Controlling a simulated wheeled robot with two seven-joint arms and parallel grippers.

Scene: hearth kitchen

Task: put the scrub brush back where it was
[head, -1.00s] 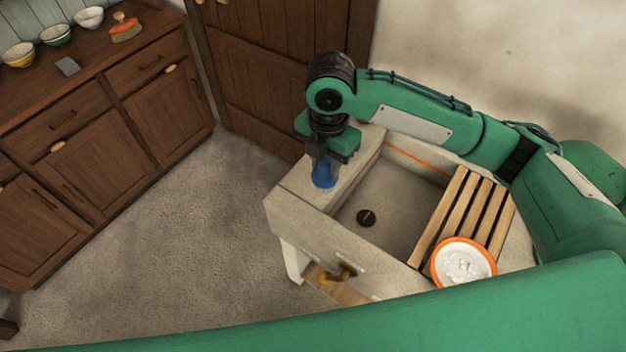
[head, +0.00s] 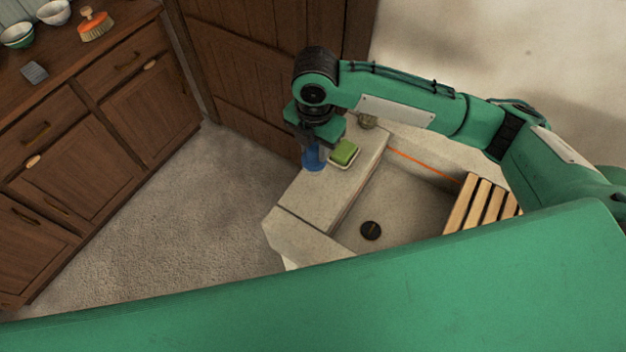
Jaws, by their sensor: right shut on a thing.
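The scrub brush (head: 96,25), with an orange back and pale bristles, lies on top of the wooden sideboard at the upper left. My right gripper (head: 314,146) is far from it, pointing down over the left ledge of the stone sink. It is shut on a blue object (head: 313,160), mostly hidden by the fingers, so I cannot tell its kind. I cannot tell whether the blue object touches the ledge. My left gripper is not in view.
A green sponge (head: 345,151) in a pale dish sits on the ledge right beside the blue object. The sink (head: 405,205) has a dark drain and a wooden rack (head: 482,205). Bowls (head: 52,12) and a grey block (head: 34,72) are on the sideboard (head: 62,85).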

